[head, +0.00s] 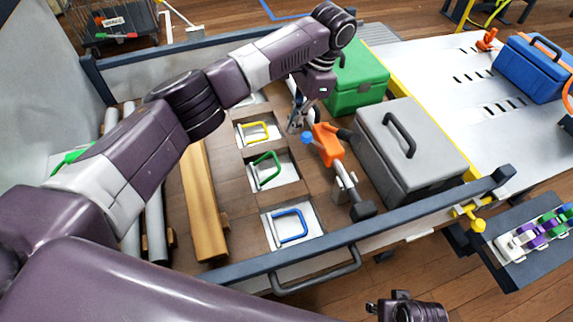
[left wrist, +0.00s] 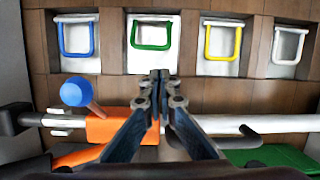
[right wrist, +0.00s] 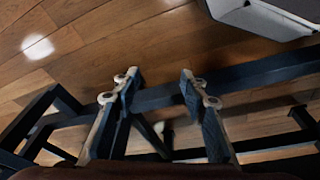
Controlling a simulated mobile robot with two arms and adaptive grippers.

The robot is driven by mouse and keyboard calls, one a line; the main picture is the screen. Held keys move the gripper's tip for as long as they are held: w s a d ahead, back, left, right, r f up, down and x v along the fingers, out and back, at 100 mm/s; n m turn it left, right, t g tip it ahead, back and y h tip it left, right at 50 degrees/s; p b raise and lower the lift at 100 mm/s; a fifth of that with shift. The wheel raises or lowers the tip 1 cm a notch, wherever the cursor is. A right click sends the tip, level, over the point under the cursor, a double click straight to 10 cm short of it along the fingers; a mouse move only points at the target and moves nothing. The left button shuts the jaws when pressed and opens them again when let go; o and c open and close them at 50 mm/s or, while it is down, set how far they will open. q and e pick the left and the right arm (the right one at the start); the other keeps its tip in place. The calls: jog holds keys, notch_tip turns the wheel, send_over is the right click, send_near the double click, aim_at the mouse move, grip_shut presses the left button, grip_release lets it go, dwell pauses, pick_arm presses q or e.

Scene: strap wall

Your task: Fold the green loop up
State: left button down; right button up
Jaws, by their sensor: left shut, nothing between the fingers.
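The green loop (head: 265,171) is a thin U-shaped handle on a pale square plate set in the brown wooden deck. It also shows in the left wrist view (left wrist: 150,47), hanging out from the plate's upper side; its exact tilt is hard to tell. My left gripper (head: 296,123) is shut and empty, near the orange tool and beyond the green loop. My right gripper (right wrist: 159,77) is open and empty, away from the deck.
A blue loop (head: 290,225), a yellow loop (head: 256,132) and a white loop (left wrist: 288,46) sit in the same row. An orange tool with a blue knob (left wrist: 76,92) lies beside the row. A grey box (head: 410,150) and green box (head: 357,82) stand right; a wooden beam (head: 203,205) lies left.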

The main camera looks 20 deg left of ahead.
pick_arm(q)
jog(key=b+x, duration=0.1)
jog(key=x, duration=0.8)
jog(key=shift+w+a+b, duration=0.1)
jog(key=shift+a+b, duration=0.05)
jog(key=shift+b, duration=0.2)
jog(key=shift+a+f, duration=0.2)
jog(key=shift+f, duration=0.3)
pick_arm(e)
jog(key=w+v, duration=0.1)
jog(key=v, duration=0.6)
jog(key=shift+r+t, duration=0.25)
jog(key=shift+t, duration=0.05)
jog(key=shift+w, duration=0.15)
